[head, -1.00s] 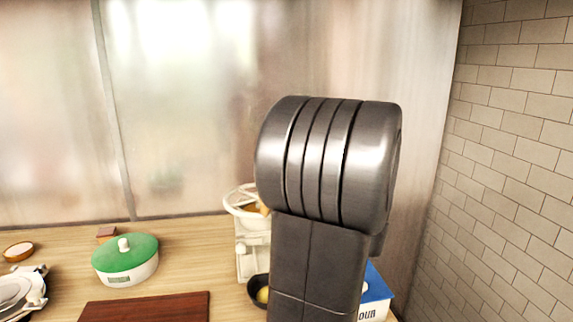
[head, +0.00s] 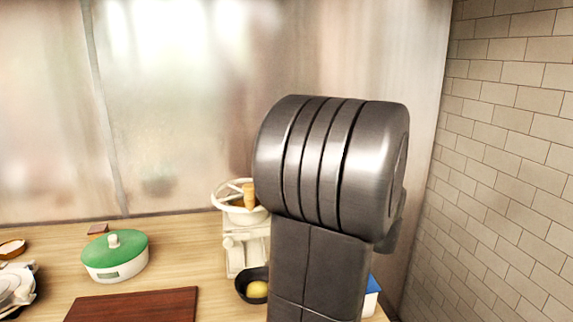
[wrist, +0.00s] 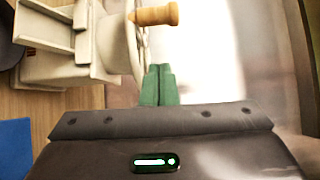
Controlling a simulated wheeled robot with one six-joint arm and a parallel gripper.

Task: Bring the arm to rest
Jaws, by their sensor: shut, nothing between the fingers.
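My gripper (wrist: 158,86) shows in the wrist view with its two green fingers pressed together and nothing between them. In the head view a large dark grey part of my arm stands upright right of centre, and my gripper is hidden there. In the wrist view the fingers are close to a cream machine with a wheel and a wooden handle (wrist: 153,16); I cannot tell whether they touch it.
The cream machine (head: 243,250) stands left of my arm. A black bowl with a yellow item (head: 257,289), a green-lidded pot (head: 115,256) and a brown board (head: 135,305) are on the wooden counter. A brick wall (head: 510,160) rises at the right.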

